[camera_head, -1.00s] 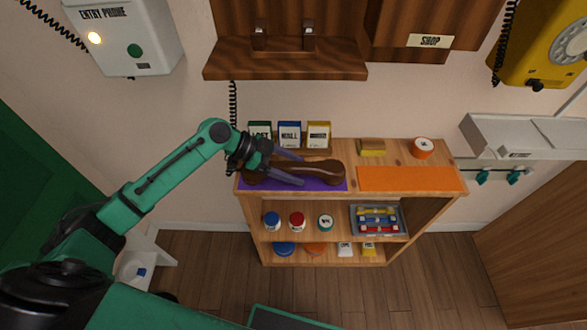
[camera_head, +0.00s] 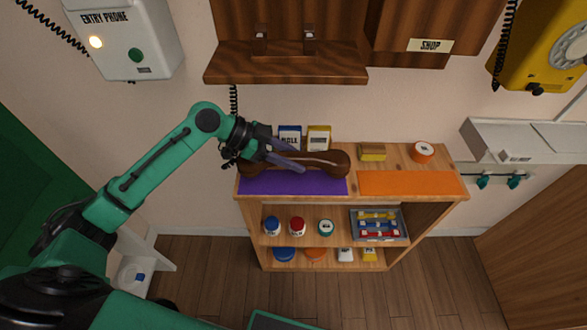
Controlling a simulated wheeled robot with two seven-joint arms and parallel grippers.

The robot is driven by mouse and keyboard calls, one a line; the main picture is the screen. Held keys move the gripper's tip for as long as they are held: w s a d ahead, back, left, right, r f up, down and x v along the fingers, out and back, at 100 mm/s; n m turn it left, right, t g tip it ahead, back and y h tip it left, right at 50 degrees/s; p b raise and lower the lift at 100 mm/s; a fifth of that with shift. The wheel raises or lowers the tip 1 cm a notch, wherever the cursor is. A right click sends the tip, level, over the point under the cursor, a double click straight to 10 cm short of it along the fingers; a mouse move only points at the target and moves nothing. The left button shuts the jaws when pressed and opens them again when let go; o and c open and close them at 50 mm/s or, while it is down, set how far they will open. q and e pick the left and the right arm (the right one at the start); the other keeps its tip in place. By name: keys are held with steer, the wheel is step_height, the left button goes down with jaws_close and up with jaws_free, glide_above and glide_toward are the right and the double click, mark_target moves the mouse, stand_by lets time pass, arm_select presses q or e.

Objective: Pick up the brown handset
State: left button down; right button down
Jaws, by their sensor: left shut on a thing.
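The brown handset (camera_head: 328,158) is held by my left gripper (camera_head: 294,160) over the purple mat (camera_head: 292,184) on top of the wooden shelf unit. My left gripper is shut on its middle, and the handset lies roughly level, left to right. It appears raised above the mat, most of which now shows. The gripper hides part of the handset. My right gripper does not show.
Boxes (camera_head: 318,138) stand behind the handset. An orange mat (camera_head: 410,184), a sponge-like block (camera_head: 372,152) and an orange roll (camera_head: 422,152) are on the right. A white entry phone (camera_head: 126,40) hangs at left.

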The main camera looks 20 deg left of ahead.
arm_select(q)
steer(key=s+d+r+p, duration=0.1)
steer(key=s+d+p, duration=0.1)
steer(key=s+p, duration=0.6)
steer(key=s+d+r+p, duration=0.1)
steer(key=s+d+p, duration=0.25)
steer(key=s, duration=0.75)
steer(key=w+a+n+t+y, duration=0.8)
steer(key=a+n+y, duration=0.2)
steer(key=n, duration=0.5)
steer(key=shift+w+a+r+y, duration=0.25)
steer(key=shift+a+r+y, duration=0.15)
steer(key=shift+a+r, duration=0.1)
